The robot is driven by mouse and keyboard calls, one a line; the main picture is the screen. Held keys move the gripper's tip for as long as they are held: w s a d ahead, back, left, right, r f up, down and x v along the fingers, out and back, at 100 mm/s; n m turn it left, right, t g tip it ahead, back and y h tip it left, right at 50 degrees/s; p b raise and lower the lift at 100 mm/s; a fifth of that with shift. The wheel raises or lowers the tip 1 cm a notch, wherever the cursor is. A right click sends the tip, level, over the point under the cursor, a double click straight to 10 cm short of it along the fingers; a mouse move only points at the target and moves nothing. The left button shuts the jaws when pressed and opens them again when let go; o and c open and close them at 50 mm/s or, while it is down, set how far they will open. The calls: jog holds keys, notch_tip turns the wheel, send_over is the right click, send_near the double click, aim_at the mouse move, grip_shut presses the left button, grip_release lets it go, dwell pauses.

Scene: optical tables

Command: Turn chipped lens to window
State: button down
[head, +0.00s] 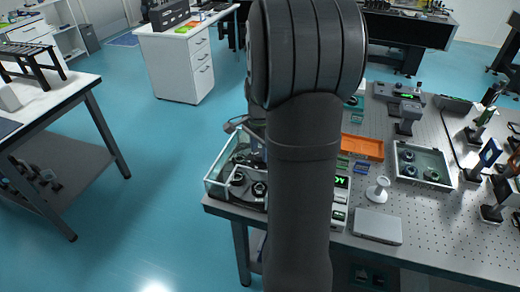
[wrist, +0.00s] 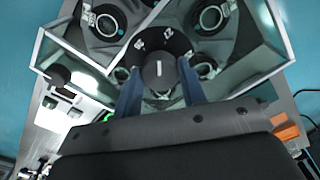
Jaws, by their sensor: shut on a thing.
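In the wrist view, my gripper (wrist: 159,84) is closed on a dark round knob (wrist: 158,68) with a white pointer line, one blue-grey finger on each side. The knob stands on a black dial (wrist: 160,42) with white marks too small to read. Round lens mounts (wrist: 106,22) sit around it, another at the upper right (wrist: 210,18). Which lens is chipped cannot be told. All sit inside a clear-walled case (wrist: 268,67). The case also shows in the head view (head: 213,180), where my arm hides the gripper and knob.
An orange tray (head: 362,147), a glass-walled tray (head: 447,178) with round parts, a white stand (head: 378,190) and a grey flat box (head: 377,226) are on the perforated optical table (head: 420,250). The case walls stand close around my fingers. Posts with optics stand at the right.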

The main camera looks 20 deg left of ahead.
jog(key=shift+m, duration=7.7)
jog(key=c, duration=0.9)
grip_release()
jog(key=shift+r, duration=0.1)
